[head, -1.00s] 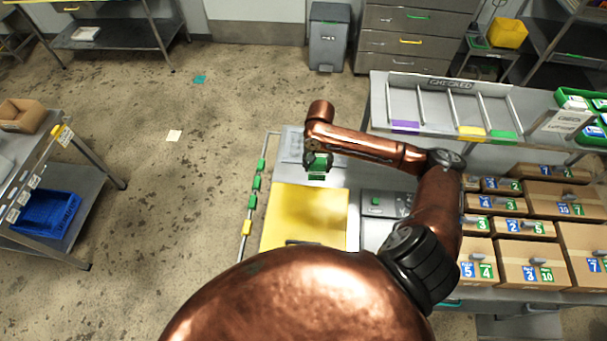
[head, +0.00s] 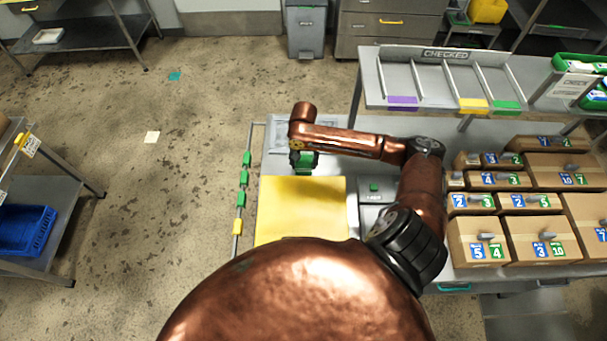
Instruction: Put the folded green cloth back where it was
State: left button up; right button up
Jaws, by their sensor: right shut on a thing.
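My right gripper (head: 304,161) is shut on a small green thing, which matches the folded green cloth (head: 304,167) in colour. Its folds are too small to make out, and the jaws hide part of it. The gripper is over the workbench, just beyond the far edge of the yellow mat (head: 300,212). I cannot tell whether the cloth touches the surface below. My left gripper is not in view.
A grey box (head: 374,198) with a green block on top stands right of the mat. Cardboard boxes (head: 505,240) fill the bench's right side, below a raised shelf marked CHECKED (head: 440,85). A rail with green and yellow tags (head: 242,180) runs along the left edge.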

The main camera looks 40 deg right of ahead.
aim_at(304, 163)
jog(key=shift+f, duration=3.5)
jog(key=o, duration=1)
jog(key=shift+f, duration=0.1)
notch_tip(304, 163, up, 12)
jog(key=shift+r, duration=0.15)
jog(key=shift+w, duration=0.1)
